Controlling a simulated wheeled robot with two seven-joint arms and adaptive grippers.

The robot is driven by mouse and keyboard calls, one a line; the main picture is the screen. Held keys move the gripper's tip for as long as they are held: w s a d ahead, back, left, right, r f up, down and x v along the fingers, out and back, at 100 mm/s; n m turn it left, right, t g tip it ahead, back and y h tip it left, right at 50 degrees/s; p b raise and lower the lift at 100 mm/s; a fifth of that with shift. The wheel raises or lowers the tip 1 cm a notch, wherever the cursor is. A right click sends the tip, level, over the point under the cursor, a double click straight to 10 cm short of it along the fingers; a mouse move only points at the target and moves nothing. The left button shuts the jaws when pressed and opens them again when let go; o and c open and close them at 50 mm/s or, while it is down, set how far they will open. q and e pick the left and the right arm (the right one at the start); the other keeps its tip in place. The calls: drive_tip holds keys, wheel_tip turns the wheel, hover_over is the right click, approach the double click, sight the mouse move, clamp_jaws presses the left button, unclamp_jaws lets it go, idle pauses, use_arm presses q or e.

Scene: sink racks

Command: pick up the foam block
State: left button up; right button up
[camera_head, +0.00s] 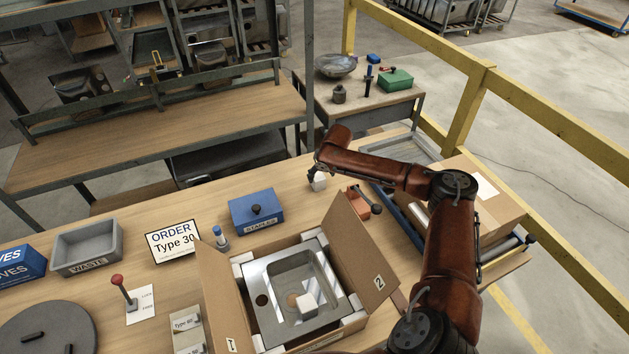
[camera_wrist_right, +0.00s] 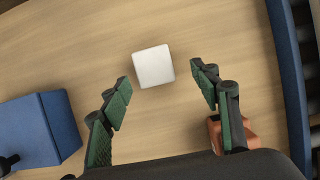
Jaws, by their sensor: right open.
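A white foam block (camera_head: 319,181) lies on the wooden table, just below my right gripper (camera_head: 314,173) in the head view. In the right wrist view the foam block (camera_wrist_right: 153,66) sits a little beyond the fingertips, nearer the left finger. My right gripper (camera_wrist_right: 164,81) is open and empty, its green-padded fingers spread apart and not touching the block. A second white block (camera_head: 307,306) lies inside the metal sink (camera_head: 283,279) in the open cardboard box. My left gripper is not in view.
A blue staples box (camera_head: 257,213) stands left of the block; an orange-red tool (camera_head: 359,203) lies to its right. The open box (camera_head: 223,290) is in front, its flap (camera_head: 359,250) raised. Blue-edged rollers (camera_head: 410,215) are at the right. Bare table surrounds the block.

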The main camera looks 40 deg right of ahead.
sight(319, 178)
drive_tip(key=x, duration=0.1)
drive_tip(key=b+x, duration=0.1)
drive_tip(key=x, duration=0.3)
drive_tip(key=shift+w+a, duration=0.15)
drive_tip(key=shift+a, duration=0.25)
drive_tip(key=shift+w+d+f+b, duration=0.2)
drive_tip(key=shift+f+b, duration=0.15)
drive_tip(key=shift+f, duration=0.15)
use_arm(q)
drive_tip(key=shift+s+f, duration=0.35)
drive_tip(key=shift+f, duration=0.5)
use_arm(e)
drive_tip(key=shift+r, duration=0.1)
drive_tip(key=shift+c, duration=0.4)
drive_tip(key=c, duration=0.9)
drive_tip(key=shift+o, duration=0.2)
